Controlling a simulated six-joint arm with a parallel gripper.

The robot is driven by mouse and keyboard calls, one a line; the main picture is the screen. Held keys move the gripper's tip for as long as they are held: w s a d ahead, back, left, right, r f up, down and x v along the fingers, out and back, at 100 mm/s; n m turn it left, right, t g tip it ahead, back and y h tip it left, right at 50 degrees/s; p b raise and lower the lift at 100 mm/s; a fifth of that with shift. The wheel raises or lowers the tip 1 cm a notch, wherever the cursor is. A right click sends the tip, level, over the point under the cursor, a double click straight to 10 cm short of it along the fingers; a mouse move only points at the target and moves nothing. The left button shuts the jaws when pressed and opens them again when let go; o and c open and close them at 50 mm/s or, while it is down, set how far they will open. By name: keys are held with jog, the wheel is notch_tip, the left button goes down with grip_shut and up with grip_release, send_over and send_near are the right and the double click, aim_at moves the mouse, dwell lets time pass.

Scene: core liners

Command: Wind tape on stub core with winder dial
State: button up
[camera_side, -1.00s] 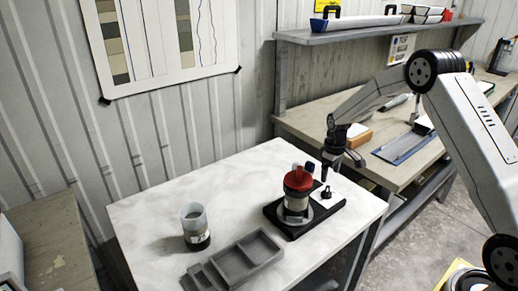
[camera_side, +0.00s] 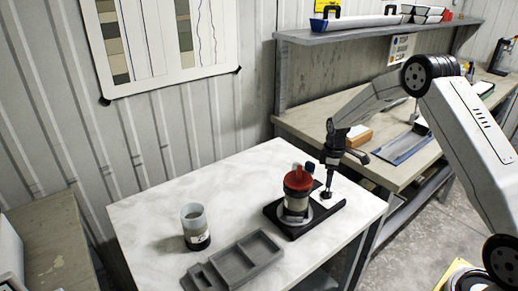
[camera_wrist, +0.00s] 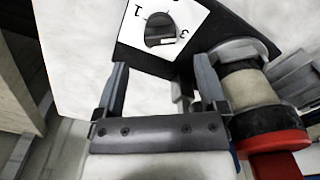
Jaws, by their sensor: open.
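The winder is a black base (camera_side: 333,207) on the white table. A pale stub core (camera_side: 296,203) stands upright on it under a red cap (camera_side: 298,181). In the wrist view the stub core (camera_wrist: 248,88) and red cap (camera_wrist: 285,143) are at the right, beside my right finger. The winder dial is a dark knob (camera_wrist: 160,32) on a white plate (camera_wrist: 188,18) marked 1 and 3; it also shows in the side view (camera_side: 326,196). My gripper (camera_wrist: 161,78) is open with nothing between its fingers. In the side view my gripper (camera_side: 329,180) points down just above the dial.
A translucent cup-like cylinder with a dark lower band (camera_side: 194,212) stands at the table's left. A grey compartment tray (camera_side: 247,262) lies at the front. Small blue and white items (camera_side: 309,167) show behind the red cap. A second bench (camera_side: 300,122) runs behind.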

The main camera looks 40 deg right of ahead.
aim_at(327, 192)
jog(key=shift+f, duration=3.15)
grip_shut()
jog(key=shift+m, duration=3.3)
grip_release()
